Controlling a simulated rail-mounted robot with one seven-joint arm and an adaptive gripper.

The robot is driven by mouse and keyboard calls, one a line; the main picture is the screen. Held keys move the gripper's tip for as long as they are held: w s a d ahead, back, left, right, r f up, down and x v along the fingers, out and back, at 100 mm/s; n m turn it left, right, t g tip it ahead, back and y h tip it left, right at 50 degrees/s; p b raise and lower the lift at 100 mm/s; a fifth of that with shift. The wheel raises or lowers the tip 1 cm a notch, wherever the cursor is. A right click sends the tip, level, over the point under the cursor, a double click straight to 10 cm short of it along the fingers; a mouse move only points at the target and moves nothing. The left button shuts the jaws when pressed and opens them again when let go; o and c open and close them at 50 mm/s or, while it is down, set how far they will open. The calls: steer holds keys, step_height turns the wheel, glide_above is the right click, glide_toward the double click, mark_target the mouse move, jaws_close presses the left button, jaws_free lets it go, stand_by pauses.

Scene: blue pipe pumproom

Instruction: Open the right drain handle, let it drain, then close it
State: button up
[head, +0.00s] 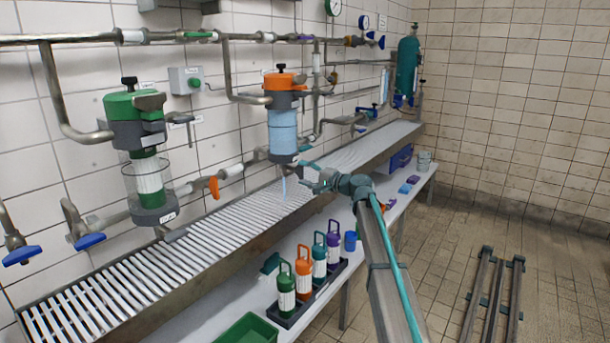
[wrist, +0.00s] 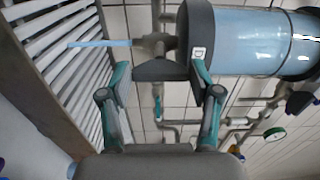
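The right vessel (head: 282,125) has an orange top and holds blue water. A thin stream of water (head: 284,187) falls from its underside to the slatted grating; it also shows in the wrist view (wrist: 100,43). The dark grey drain handle (wrist: 160,70) is below the vessel, by the drain fitting. My gripper (head: 307,174) is just right of the drain, under the vessel. In the wrist view my gripper (wrist: 160,78) has its fingers wide apart, one on each side of the handle. I cannot tell whether they touch it.
A green-topped vessel (head: 137,140) stands left, beside an orange valve handle (head: 214,187) on the pipe. The slatted grating (head: 210,240) runs below. Several coloured bottles (head: 303,272) stand on the lower shelf. Pipes (head: 90,40) line the wall.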

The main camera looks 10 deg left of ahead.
steer(key=o, duration=0.4)
steer(key=shift+d, duration=0.1)
steer(key=v, duration=1.2)
